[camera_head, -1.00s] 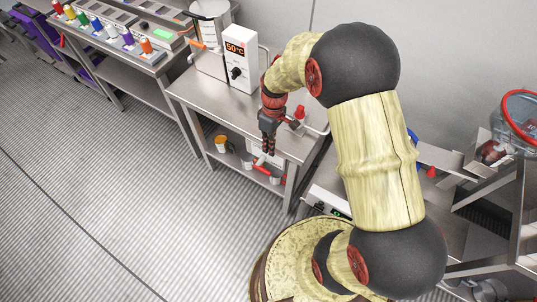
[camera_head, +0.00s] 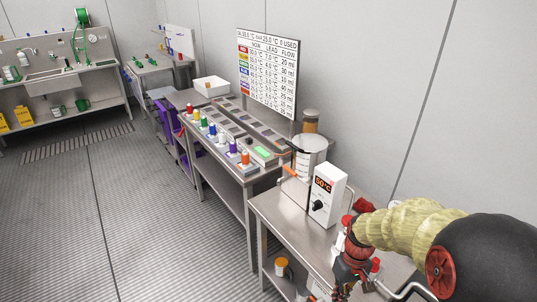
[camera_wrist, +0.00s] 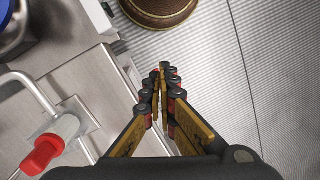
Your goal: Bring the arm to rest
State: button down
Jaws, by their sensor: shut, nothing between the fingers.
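My gripper (camera_wrist: 160,92) is shut and empty in the wrist view, its fingertips together in the middle of the picture. It hangs in the air, with the edge of a steel table and the ribbed floor below it. In the head view my gripper (camera_head: 343,288) is at the bottom right, in front of the steel table, and its fingertips are partly cut off by the picture's lower edge. My arm reaches in from the right, and only its outer part shows there.
The steel table (camera_head: 285,215) holds a white box reading 50°C (camera_head: 327,195) and a metal pot (camera_head: 305,160). A red-handled valve (camera_wrist: 42,152) is close to the gripper's left. Bottles stand on another bench (camera_head: 252,176). The ribbed floor (camera_head: 150,220) at left is clear.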

jog(key=s+a+r+m+t, duration=0.1)
jog(key=s+r+t, duration=0.3)
jog(key=r, duration=0.9)
jog(key=s+a+r+m+t+h, duration=0.1)
jog(key=s+r+t, duration=0.2)
jog(key=s+r, duration=0.5)
notch_tip(320, 180, up, 6)
jog(key=shift+a+f+m+t, duration=0.1)
jog(key=shift+a+m+t, duration=0.05)
jog(key=shift+m+t, duration=0.2)
jog(key=c, duration=2.6)
grip_release()
jog(key=shift+w, duration=0.1)
